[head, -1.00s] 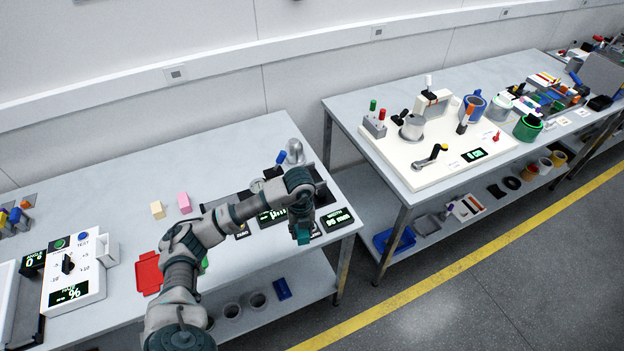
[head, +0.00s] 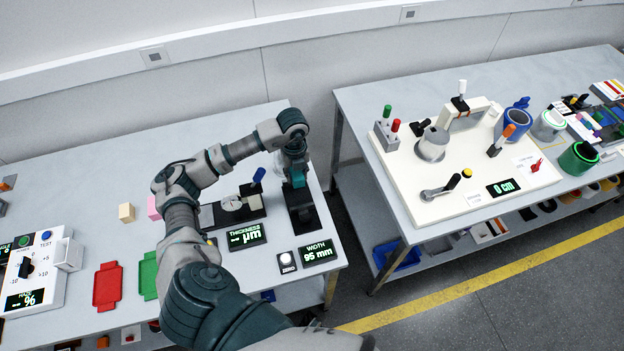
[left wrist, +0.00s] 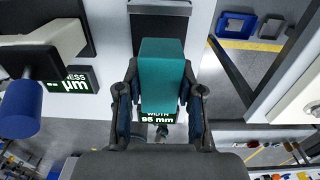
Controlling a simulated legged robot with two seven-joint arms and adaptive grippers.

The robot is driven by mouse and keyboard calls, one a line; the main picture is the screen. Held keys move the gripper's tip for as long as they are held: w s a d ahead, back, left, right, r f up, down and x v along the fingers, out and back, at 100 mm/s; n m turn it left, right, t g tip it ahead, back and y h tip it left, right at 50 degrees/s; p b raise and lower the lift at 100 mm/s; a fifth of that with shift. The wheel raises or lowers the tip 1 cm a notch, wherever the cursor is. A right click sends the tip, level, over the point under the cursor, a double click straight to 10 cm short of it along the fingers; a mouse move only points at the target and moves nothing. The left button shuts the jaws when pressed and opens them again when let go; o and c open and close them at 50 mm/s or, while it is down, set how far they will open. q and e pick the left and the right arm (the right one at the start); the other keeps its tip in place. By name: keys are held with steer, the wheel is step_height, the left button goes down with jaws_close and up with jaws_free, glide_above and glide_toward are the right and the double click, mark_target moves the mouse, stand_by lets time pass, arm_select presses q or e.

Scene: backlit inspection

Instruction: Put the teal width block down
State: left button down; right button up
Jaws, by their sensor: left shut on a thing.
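The teal width block (left wrist: 162,62) is between the fingers of my left gripper (left wrist: 164,93) in the left wrist view, and the gripper is shut on it. In the head view my left gripper (head: 295,163) hangs over the width gauge, with the teal block (head: 298,180) at its tip. The dark base of the width gauge (head: 302,217) is below. Whether the block touches it, I cannot tell. The width display (head: 317,253) reads 95 mm. My right gripper is not in view.
The thickness gauge (head: 232,204) with a blue-handled lever (head: 258,177) stands close on the left. A zero button (head: 286,260) is in front. A red tray (head: 108,287) and a green tray (head: 149,275) lie further left. The table's right edge is near.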

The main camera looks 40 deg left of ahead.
arm_select(q)
glide_above(299, 197)
steer(key=f, duration=0.4)
steer(key=shift+s+f, duration=0.3)
steer(key=shift+f, duration=0.05)
steer(key=shift+w+f, duration=0.1)
steer(key=shift+f, duration=0.2)
steer(key=f, duration=0.3)
steer(key=shift+w+f, duration=0.25)
steer(key=shift+f, duration=0.2)
steer(key=shift+s+a, duration=0.1)
steer(key=shift+a, duration=0.1)
steer(key=c, duration=0.7)
jaws_free()
steer(key=shift+a, duration=0.1)
steer(key=shift+d, duration=0.2)
